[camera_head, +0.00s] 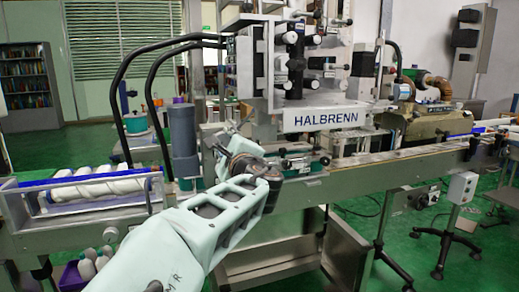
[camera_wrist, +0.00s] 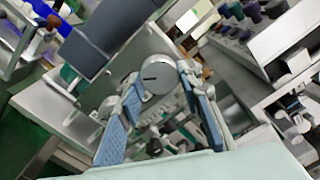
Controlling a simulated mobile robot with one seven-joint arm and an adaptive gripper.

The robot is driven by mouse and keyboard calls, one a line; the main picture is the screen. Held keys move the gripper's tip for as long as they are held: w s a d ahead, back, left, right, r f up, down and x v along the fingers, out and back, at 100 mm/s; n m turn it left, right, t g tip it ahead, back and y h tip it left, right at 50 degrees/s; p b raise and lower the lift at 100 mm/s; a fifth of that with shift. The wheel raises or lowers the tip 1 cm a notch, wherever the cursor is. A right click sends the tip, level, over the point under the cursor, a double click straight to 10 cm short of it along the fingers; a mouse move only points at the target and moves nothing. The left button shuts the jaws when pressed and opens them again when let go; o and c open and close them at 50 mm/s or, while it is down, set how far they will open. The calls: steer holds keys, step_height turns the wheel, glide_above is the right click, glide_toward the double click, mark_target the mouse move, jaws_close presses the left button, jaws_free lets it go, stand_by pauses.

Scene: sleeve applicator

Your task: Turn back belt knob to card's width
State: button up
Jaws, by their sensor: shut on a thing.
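The belt knob (camera_wrist: 154,77) is a round grey disc with a short black pointer mark on its face, ahead of my gripper in the wrist view. My gripper (camera_wrist: 158,82) has one blue-padded finger on each side of the knob, with the tips closed on its rim. In the head view my gripper (camera_head: 238,146) reaches the front of the labelling machine (camera_head: 320,118), beside a dark grey cylinder. The knob is hidden behind my gripper there. I cannot make out the width card in either view.
A dark grey cylinder (camera_head: 183,140) stands just left of my gripper; it also shows in the wrist view (camera_wrist: 85,50). A clear-sided trough with white rolls (camera_head: 95,187) lies at left. The conveyor (camera_head: 400,158) runs right. A grey control box (camera_head: 462,187) stands on a wheeled stand.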

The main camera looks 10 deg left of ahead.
steer(key=shift+n+b, duration=0.55)
steer(key=shift+n, duration=0.25)
steer(key=o, duration=1.2)
steer(key=shift+c, duration=0.2)
steer(key=v, duration=0.7)
steer(key=shift+s, duration=0.2)
steer(key=shift+d, duration=0.15)
